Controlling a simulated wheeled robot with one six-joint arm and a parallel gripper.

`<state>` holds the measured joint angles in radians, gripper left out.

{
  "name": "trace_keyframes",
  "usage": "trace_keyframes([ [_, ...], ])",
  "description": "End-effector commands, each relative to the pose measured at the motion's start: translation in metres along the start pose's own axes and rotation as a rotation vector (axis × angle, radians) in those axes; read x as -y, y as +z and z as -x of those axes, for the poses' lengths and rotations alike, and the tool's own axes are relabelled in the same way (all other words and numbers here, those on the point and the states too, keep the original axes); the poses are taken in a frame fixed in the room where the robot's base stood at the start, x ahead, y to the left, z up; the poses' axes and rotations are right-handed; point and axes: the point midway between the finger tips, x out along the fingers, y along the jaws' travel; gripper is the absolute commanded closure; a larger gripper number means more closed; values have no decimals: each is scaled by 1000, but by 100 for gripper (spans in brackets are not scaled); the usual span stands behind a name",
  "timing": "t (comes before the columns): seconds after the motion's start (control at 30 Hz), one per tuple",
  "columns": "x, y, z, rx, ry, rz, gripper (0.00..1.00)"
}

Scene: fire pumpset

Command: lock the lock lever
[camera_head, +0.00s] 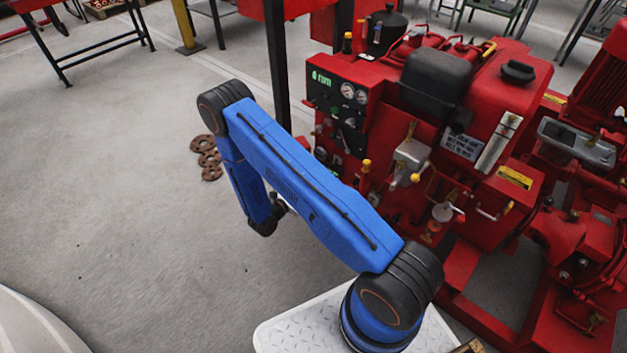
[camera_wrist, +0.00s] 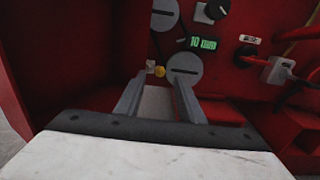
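My gripper (camera_wrist: 158,98) shows in the wrist view with two grey fingers apart and nothing held between them. It faces a red panel. A small yellow knob (camera_wrist: 160,71) with a pale piece beside it sits just beyond the fingertips, near a grey slotted disc (camera_wrist: 184,68). I cannot tell for certain which part is the lock lever. In the head view my blue arm covers most of the gripper, left of the red pumpset (camera_head: 440,140).
A red wall (camera_wrist: 60,60) stands close on the left in the wrist view. A lit green display (camera_wrist: 203,43) and red pipes are at the right.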

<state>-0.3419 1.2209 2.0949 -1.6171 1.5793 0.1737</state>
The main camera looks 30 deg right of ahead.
Motion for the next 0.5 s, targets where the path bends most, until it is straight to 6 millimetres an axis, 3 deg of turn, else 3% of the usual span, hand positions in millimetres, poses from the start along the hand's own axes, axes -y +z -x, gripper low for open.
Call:
trace_keyframes([
  [0.2, 0, 0, -25, 0, -1, -1, 64],
  [0.5, 0, 0, -35, 0, 0, -1, 64],
])
